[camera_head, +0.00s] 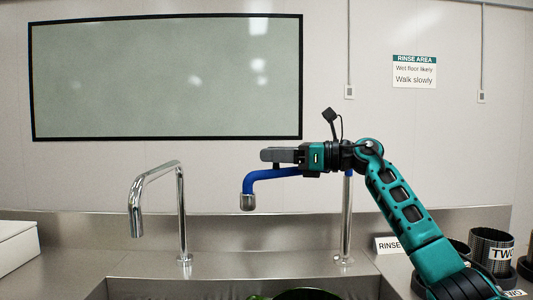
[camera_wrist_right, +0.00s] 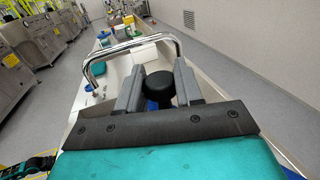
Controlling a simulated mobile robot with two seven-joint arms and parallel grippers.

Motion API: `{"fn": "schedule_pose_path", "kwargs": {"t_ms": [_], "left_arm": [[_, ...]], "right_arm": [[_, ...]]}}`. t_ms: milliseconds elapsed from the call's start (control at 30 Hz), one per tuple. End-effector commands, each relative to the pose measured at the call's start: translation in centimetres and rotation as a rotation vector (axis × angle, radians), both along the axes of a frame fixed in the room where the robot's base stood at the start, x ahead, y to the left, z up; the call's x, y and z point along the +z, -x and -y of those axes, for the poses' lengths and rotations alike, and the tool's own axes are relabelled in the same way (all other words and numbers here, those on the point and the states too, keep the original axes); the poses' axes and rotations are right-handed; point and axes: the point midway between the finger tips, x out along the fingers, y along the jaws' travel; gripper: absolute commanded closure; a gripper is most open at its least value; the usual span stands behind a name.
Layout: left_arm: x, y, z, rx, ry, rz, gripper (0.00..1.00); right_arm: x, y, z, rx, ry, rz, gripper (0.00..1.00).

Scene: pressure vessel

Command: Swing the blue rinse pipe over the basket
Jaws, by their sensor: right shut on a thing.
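The blue rinse pipe (camera_head: 268,175) runs left from the chrome upright (camera_head: 346,225), with its metal nozzle (camera_head: 247,201) pointing down. My right gripper (camera_head: 279,156) comes in from the right, level above the pipe, and hides part of it. In the right wrist view, its fingers (camera_wrist_right: 159,90) are closed about a round black knob (camera_wrist_right: 160,82), with a little blue showing near it. No basket shows clearly. A dark rim (camera_head: 307,293) with something green beside it is cut off at the bottom of the head view. My left gripper is out of view.
A chrome tap (camera_head: 181,205) stands left of the blue pipe, with a gap between them. A white box (camera_head: 17,245) is at the far left. Dark round containers (camera_head: 491,248) and a rinse sign (camera_head: 388,245) stand on the right of the counter.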

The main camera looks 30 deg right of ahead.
Motion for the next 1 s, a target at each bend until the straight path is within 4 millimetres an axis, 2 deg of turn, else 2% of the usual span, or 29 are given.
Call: {"fn": "schedule_pose_path", "kwargs": {"t_ms": [200, 500, 733, 1000], "left_arm": [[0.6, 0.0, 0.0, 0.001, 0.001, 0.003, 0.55], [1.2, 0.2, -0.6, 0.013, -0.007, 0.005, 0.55], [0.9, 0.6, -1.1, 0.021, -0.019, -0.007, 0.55], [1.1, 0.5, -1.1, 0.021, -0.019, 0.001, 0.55]], "right_arm": [[0.4, 4.6, 0.9, 0.197, 0.000, 0.004, 1.00], [0.5, 9.3, 2.5, 0.415, -0.002, 0.005, 1.00], [0.4, 11.2, 3.6, 0.512, -0.004, 0.007, 1.00], [0.4, 12.0, 4.1, 0.552, -0.005, 0.008, 1.00]]}}
